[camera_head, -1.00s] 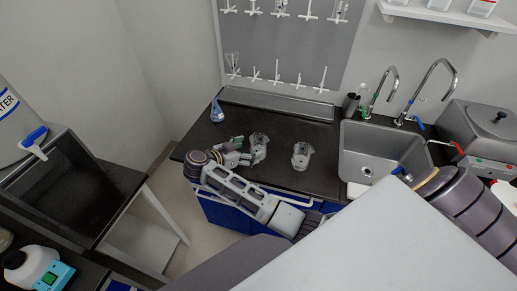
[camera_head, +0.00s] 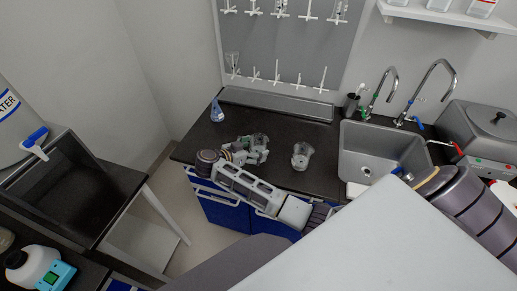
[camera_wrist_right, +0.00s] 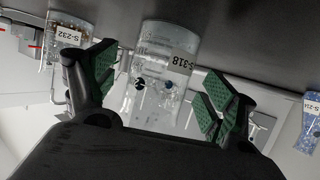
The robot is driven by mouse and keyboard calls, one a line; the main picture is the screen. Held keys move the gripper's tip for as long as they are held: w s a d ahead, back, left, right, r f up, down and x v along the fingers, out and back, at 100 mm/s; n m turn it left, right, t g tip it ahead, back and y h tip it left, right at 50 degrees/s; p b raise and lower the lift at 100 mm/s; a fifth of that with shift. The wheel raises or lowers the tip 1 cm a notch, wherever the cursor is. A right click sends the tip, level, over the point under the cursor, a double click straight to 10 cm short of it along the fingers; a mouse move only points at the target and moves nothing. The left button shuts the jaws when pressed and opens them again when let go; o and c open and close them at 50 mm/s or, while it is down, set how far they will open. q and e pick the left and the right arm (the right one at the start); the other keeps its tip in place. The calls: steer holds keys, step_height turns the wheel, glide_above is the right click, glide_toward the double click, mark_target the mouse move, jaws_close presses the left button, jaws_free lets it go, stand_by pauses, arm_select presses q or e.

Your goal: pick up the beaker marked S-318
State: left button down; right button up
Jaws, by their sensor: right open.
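The beaker marked S-318 (camera_wrist_right: 172,45) is clear glass, and its label shows in the right wrist view, which is upside down. In the head view the beaker (camera_head: 260,139) stands on the black counter, partly hidden by my right gripper (camera_head: 249,154). My right gripper is open, with one green-padded finger on each side of the beaker in the right wrist view (camera_wrist_right: 163,80). I cannot tell whether either pad touches the glass. My left gripper is not in view.
A second beaker, marked S-232 (camera_wrist_right: 68,36), stands to the right on the counter in the head view (camera_head: 301,157). The sink (camera_head: 372,150) is at the right. The counter (camera_head: 325,180) has bare room around the second beaker.

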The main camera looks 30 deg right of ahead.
steer(key=shift+x, duration=1.25)
steer(key=c, duration=1.2)
steer(key=shift+r, duration=0.25)
steer(key=shift+r, duration=4.65)
